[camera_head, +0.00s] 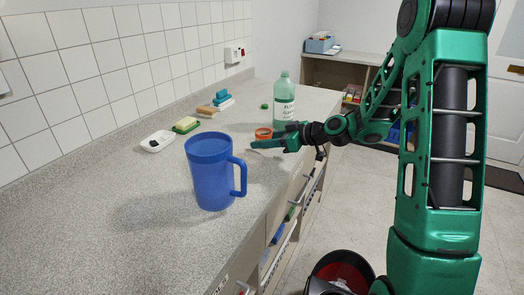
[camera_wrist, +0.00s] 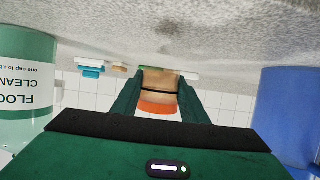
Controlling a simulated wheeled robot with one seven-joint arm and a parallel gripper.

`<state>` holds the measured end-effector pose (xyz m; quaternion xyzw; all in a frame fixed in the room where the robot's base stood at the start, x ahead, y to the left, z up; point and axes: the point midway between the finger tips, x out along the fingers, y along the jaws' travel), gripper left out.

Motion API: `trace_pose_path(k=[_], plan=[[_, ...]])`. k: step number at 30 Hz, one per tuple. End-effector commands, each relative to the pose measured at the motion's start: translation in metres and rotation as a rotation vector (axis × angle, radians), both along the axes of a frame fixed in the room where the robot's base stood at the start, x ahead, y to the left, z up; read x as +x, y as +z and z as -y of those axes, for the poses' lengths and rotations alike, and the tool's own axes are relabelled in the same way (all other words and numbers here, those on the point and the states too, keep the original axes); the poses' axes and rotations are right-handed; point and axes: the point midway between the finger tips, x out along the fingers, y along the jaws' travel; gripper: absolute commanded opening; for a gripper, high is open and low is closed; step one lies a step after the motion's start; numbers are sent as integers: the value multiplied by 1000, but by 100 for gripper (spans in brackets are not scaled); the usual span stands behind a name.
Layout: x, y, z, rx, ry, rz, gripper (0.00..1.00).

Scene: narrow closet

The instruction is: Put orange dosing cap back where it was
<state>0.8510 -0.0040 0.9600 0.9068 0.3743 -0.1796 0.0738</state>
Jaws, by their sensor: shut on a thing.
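The orange dosing cap (camera_head: 264,133) is just above or on the counter, between the blue jug and the green bottle; I cannot tell whether it touches the counter. My gripper (camera_head: 268,144) reaches in from the right and is shut on the cap. In the wrist view, which appears upside down, the cap (camera_wrist: 158,106) sits between the two green fingers (camera_wrist: 158,92), with its bright orange band towards the palm and a paler part with a dark line beyond.
A green-tinted floor cleaner bottle (camera_head: 284,100) stands close behind my gripper. A large blue jug (camera_head: 209,175) stands in front. A small green cap (camera_head: 264,106), sponges (camera_head: 186,125) and a white dish (camera_head: 157,141) lie further back. The counter's near left (camera_head: 90,240) is clear.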

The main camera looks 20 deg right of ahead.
Motion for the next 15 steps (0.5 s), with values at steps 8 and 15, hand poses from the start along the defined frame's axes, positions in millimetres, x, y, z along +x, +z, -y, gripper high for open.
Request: trace_pose_path(k=[8, 15], plan=[[0, -34, 0, 2, 0, -2, 17], [0, -34, 0, 1, 0, -1, 17]])
